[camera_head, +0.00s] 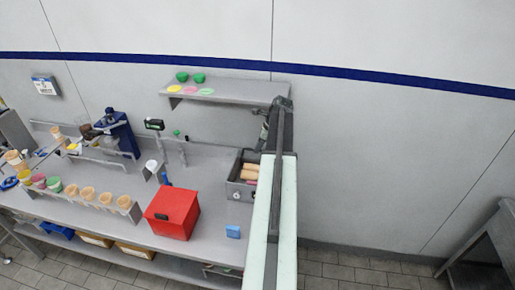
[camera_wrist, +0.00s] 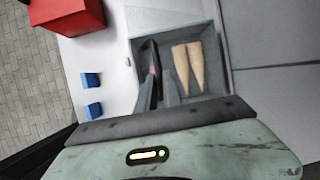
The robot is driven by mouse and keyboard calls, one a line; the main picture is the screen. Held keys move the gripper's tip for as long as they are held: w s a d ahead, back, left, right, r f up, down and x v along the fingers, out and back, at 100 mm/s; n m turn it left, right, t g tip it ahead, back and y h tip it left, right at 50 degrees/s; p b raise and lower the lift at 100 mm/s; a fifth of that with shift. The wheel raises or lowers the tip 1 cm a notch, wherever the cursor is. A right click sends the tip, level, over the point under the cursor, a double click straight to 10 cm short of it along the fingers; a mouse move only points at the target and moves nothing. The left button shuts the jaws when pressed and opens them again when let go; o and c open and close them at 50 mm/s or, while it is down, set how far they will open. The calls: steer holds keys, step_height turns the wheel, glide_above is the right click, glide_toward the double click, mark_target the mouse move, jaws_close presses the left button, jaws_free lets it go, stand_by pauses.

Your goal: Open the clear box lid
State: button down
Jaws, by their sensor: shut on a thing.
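The box (camera_head: 243,187) is a grey bin at the right end of the counter, with its inside and several cones showing in the head view. In the wrist view, the box (camera_wrist: 215,60) shows two tan cones (camera_wrist: 187,68) side by side. My gripper (camera_wrist: 158,72) shows as dark fingers over the left part of the box, close together. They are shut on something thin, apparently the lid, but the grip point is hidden. A small pinkish patch shows by the fingers. In the head view my arm hides the box's right side.
A red box (camera_head: 173,212) and a small blue block (camera_head: 233,231) stand on the counter left of the box. A wall shelf (camera_head: 230,92) with green bowls is above. A row of cones in a holder (camera_head: 100,203) lines the front left. Wall is close behind.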

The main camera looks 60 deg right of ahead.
steer(key=shift+d, duration=0.3)
steer(key=c, duration=1.8)
jaws_free()
steer(key=o, duration=0.3)
steer(key=shift+w+d+f, duration=0.2)
steer(key=shift+w+f, duration=0.05)
steer(key=shift+a+r, duration=0.1)
steer(key=shift+a, duration=0.05)
steer(key=a+p+v, duration=0.1)
steer(key=p+v, duration=0.5)
steer(key=v, duration=0.1)
steer(key=s+d, duration=0.1)
steer(key=s, duration=0.2)
steer(key=s+d+f+b, duration=0.1)
steer(key=s, duration=0.3)
steer(key=s+d+f, duration=0.1)
steer(key=s, duration=0.3)
steer(key=shift+d, duration=0.25)
